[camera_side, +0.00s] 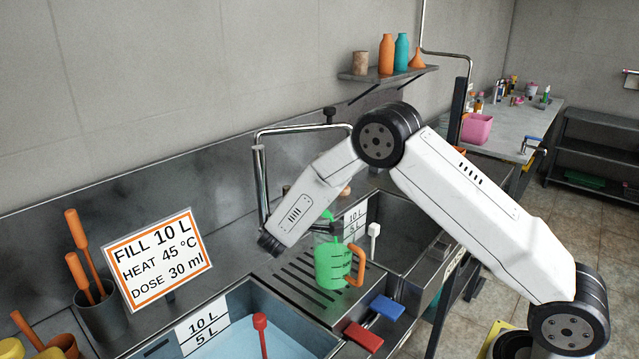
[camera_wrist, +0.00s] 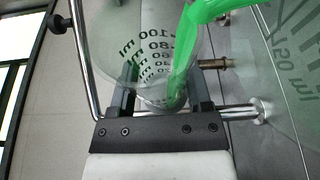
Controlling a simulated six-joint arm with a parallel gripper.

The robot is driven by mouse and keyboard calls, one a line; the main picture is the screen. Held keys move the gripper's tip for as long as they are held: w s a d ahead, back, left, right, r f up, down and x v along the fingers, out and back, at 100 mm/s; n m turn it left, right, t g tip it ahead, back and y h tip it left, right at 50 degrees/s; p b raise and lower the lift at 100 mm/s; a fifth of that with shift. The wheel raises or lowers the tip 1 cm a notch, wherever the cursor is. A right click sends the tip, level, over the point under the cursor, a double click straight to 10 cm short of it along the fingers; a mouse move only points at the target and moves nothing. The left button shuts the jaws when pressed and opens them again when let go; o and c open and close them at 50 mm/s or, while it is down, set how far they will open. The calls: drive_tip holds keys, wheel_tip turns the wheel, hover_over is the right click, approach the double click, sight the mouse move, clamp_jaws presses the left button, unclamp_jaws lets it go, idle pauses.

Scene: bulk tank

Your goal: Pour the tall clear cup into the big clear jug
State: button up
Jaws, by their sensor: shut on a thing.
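The tall clear cup (camera_wrist: 115,50), marked in ml, is between the two fingers of my gripper (camera_wrist: 162,82) in the wrist view. The gripper is shut on it. The cup is tilted, and a bright green stream runs out toward the upper right. In the side view my gripper (camera_side: 325,226) is just above the big clear jug (camera_side: 333,266), with the cup mostly hard to make out. The jug has an orange handle, looks green with liquid, and stands upright on the ribbed drainboard. Part of its marked wall shows at the right of the wrist view (camera_wrist: 292,85).
A steel tap pipe (camera_side: 262,180) rises behind the gripper. A basin with pale blue liquid (camera_side: 270,335) is in front, with a red stirrer (camera_side: 260,322). Red (camera_side: 363,337) and blue (camera_side: 387,308) blocks sit near the jug. A sign (camera_side: 157,258) stands at left.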

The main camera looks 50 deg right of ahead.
drive_tip(key=shift+f+m, duration=0.1)
drive_tip(key=shift+m, duration=0.2)
drive_tip(key=shift+s+r+m+h, duration=0.15)
drive_tip(key=shift+r+m+h, duration=0.15)
drive_tip(key=shift+m, duration=0.1)
idle(0.4)
drive_tip(key=shift+f, duration=0.1)
drive_tip(key=shift+f+n, duration=0.15)
drive_tip(key=shift+n, duration=0.15)
drive_tip(key=shift+w+r+n+y, duration=0.3)
drive_tip(key=shift+n+y, duration=0.2)
drive_tip(key=shift+n, duration=0.3)
drive_tip(key=shift+w+d+f+n+g, duration=0.1)
drive_tip(key=shift+w+f+n+g, duration=0.2)
drive_tip(key=shift+w+f+n, duration=0.4)
drive_tip(key=shift+r, duration=0.15)
drive_tip(key=shift+n+y, duration=0.3)
